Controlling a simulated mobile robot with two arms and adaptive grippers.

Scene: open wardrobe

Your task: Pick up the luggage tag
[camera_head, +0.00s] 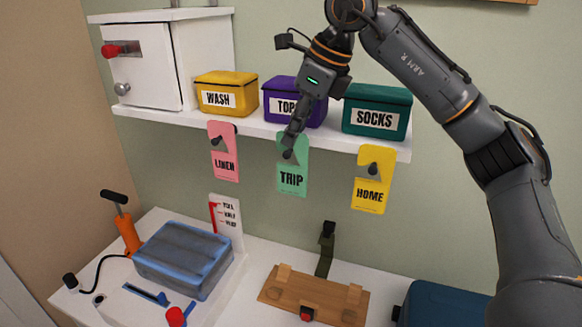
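Three tags hang from dark pegs below the shelf's front edge. They are a pink tag marked LINEN (225,165), a green tag marked TRIP (292,180) and a yellow tag marked HOME (368,195). No tag is marked as luggage. My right gripper (292,141) points down from above, with its fingertips in front of the top of the green TRIP tag, by its peg. The fingers look close together and hide part of the tag's top. I cannot tell whether they touch or hold it. My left gripper is not in view.
The white shelf (148,116) bears a white cabinet (145,65) and yellow WASH (226,90), purple (318,112) and green SOCKS (376,110) boxes. Below, a counter carries an orange pump (127,232), a blue-grey bag (184,255), a wooden board (325,297) and a dark blue case (440,305).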

